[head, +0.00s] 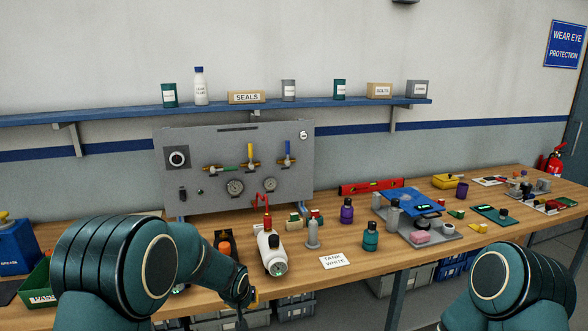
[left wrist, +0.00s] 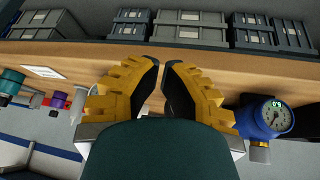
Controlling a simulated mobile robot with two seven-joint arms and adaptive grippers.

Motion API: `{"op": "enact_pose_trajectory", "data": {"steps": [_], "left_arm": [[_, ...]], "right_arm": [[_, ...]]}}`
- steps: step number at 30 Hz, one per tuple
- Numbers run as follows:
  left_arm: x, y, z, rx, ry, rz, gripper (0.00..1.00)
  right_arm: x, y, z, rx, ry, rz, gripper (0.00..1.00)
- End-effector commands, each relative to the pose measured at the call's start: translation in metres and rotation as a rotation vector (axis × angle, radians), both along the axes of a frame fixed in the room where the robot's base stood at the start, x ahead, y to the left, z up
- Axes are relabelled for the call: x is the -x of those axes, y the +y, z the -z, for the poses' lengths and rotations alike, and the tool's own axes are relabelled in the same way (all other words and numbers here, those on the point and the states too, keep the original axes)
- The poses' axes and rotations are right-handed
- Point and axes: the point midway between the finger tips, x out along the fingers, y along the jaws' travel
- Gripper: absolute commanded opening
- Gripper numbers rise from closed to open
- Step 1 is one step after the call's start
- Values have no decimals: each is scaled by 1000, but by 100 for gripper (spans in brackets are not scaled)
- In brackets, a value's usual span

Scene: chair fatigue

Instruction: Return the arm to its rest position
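My left arm comes in from the left in the head view, bent over the front of the workbench (head: 360,272). Its wrist end hangs near the bench's front edge, and only a sliver of the left gripper (head: 254,297) shows there. In the left wrist view the left gripper (left wrist: 161,68) has yellow fingers with dark pads. The tips nearly meet, with only a thin gap and nothing visible held between them. My right arm is bent at the lower right of the head view, and its gripper is out of view.
A valve panel (head: 210,140) stands behind. Storage crates (left wrist: 187,28) sit below the bench. A blue gauge (left wrist: 264,116) is right of my fingers in the left wrist view.

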Motion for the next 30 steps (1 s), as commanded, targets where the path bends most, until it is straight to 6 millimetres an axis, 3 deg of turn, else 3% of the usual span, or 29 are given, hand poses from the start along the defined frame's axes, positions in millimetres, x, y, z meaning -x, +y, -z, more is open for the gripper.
{"op": "enact_pose_trajectory", "data": {"steps": [1,6,10,12,15,18,21,30], "left_arm": [[25,4,33,32,53,2,0],[112,-3,111,144,178,20,0],[188,-13,148,226,259,17,0],[224,-19,159,261,293,14,0],[264,-25,165,296,326,8,0],[289,-29,166,314,346,7,0],[299,-31,166,321,352,7,0],[299,-31,166,320,352,8,0]], "right_arm": [[0,0,0,0,0,0,55],[0,0,0,0,-1,0,55],[0,0,0,0,-1,0,55],[0,0,0,0,0,0,55],[0,0,0,0,0,0,55],[0,0,0,0,0,0,55],[0,0,0,0,-1,0,55],[0,0,0,0,-1,0,55]]}}
